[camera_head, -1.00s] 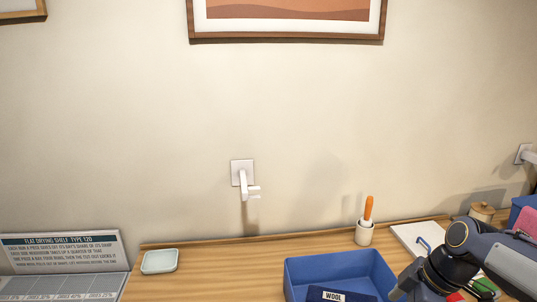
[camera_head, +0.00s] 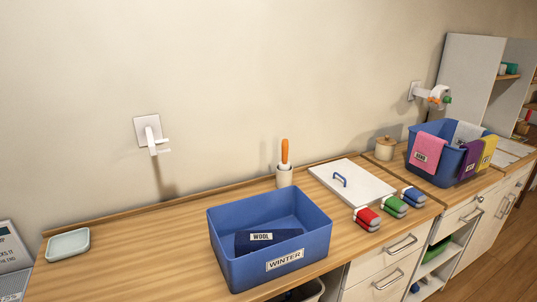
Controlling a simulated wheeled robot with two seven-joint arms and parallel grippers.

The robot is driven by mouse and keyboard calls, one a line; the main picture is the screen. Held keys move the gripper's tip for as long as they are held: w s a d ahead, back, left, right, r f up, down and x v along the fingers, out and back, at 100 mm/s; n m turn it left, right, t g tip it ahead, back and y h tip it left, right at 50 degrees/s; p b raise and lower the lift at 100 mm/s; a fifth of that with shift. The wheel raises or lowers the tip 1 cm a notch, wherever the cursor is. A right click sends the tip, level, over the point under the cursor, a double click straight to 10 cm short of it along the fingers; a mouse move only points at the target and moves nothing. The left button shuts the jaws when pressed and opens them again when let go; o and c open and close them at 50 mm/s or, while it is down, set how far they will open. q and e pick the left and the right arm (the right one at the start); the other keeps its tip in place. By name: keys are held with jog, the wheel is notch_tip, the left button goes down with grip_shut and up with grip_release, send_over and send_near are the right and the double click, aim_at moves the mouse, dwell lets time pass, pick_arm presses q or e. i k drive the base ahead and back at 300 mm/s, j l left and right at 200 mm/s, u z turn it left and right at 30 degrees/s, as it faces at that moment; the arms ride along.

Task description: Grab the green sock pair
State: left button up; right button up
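The green sock pair (camera_head: 394,205), a small folded bundle with a pale band, lies on the wooden counter near its front edge, right of the middle in the head view. A red sock pair (camera_head: 367,219) lies just to its left and a blue sock pair (camera_head: 413,197) just to its right, all in a row. Neither of my grippers is in view.
A blue WINTER bin (camera_head: 225,249) holding a dark WOOL item stands to the left. A white board with a blue handle (camera_head: 350,184) lies behind the socks. A blue basket (camera_head: 425,170) with hanging cloths stands to the right. A pale dish (camera_head: 69,243) sits far left.

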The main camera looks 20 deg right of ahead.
aim_at(395, 207)
jog(key=z, duration=1.6)
jog(key=i+l, duration=0.5)
jog(key=i+l+u, duration=0.2)
jog(key=u, duration=0.25)
jog(key=i+l+u, duration=0.2)
jog(key=u, duration=0.2)
jog(key=i+l+u, duration=0.15)
jog(key=l+u, duration=0.3)
jog(key=i+j+u, duration=0.1)
jog(key=i+u, duration=0.3)
jog(key=i, duration=0.05)
